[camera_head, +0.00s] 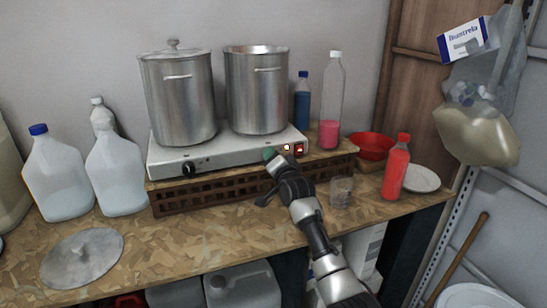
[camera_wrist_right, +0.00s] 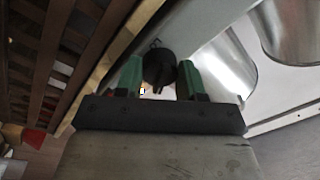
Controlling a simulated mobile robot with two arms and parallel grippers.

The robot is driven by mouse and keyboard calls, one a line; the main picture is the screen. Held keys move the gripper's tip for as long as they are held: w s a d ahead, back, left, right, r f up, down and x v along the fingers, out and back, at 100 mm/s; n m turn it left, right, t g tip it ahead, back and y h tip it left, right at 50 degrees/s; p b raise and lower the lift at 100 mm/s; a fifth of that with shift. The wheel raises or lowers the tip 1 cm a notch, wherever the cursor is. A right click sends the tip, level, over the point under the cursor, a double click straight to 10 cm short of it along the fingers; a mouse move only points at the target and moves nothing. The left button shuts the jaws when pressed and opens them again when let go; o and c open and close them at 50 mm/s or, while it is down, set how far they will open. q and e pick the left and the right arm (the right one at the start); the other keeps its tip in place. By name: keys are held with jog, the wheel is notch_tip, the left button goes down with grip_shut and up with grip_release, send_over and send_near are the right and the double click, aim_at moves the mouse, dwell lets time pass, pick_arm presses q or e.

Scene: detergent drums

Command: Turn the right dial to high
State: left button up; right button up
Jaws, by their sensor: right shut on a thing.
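A white two-burner hot plate (camera_head: 222,158) stands on a brown slatted crate, with a black left dial (camera_head: 188,167) on its front. My right gripper (camera_head: 274,157) is at the right part of that front and hides the right dial in the head view. In the right wrist view the black right dial (camera_wrist_right: 158,66) sits between the green fingertips of my right gripper (camera_wrist_right: 159,78), which is shut on it. The dial's setting marks are too small to read. My left gripper is not in view.
Two metal pots (camera_head: 180,100) (camera_head: 257,95) stand on the hot plate. A lit red switch (camera_head: 299,148) is right beside my gripper. A glass (camera_head: 341,191) and a red bottle (camera_head: 395,170) stand to the right. White jugs (camera_head: 57,178) stand at left; the front tabletop is mostly clear.

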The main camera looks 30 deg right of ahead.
jog(key=shift+m, duration=0.6)
jog(key=o, duration=0.9)
jog(key=b+v, duration=0.1)
jog(key=v, duration=1)
jog(key=shift+w, duration=0.1)
